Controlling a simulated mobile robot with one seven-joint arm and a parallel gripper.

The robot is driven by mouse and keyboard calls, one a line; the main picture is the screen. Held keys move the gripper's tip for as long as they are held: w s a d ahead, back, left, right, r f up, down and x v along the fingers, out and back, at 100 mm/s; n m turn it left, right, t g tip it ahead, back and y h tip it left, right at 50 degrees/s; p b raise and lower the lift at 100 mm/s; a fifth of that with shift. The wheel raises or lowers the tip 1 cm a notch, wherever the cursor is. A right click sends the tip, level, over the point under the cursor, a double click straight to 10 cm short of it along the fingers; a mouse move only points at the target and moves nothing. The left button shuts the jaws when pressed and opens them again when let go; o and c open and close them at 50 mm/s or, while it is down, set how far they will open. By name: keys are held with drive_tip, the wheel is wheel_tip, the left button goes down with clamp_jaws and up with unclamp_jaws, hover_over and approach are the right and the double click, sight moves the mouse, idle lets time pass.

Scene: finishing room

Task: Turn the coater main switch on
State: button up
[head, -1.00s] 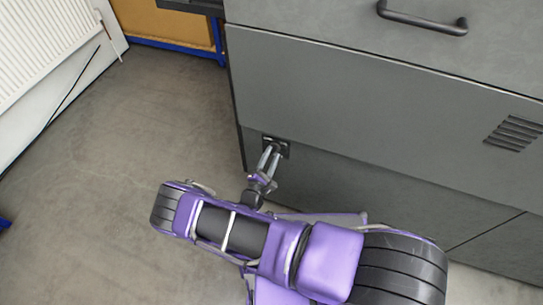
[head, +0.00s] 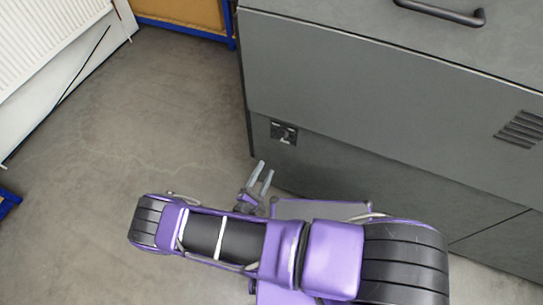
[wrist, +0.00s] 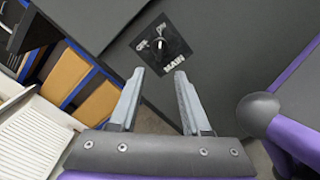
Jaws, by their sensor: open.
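The main switch (head: 284,132) is a small black square plate low on the grey machine's front, near its left edge. In the wrist view the switch (wrist: 161,44) shows a small pale knob with the labels OFF, ON and MAIN around it. The knob looks roughly upright in that picture, near the ON label, but it is too small to be sure which mark it points at. My gripper (head: 266,172) is open and empty, a little below and left of the switch and apart from it. In the wrist view its fingertips (wrist: 159,74) frame the space just below the plate.
The grey machine (head: 360,90) has a bar handle (head: 440,14) above and a vent (head: 521,129) at right. A white radiator (head: 50,40) stands at left, with a blue-framed tan panel (head: 190,12) behind. The floor (head: 150,110) between is clear.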

drive_tip(key=shift+v, duration=2.3)
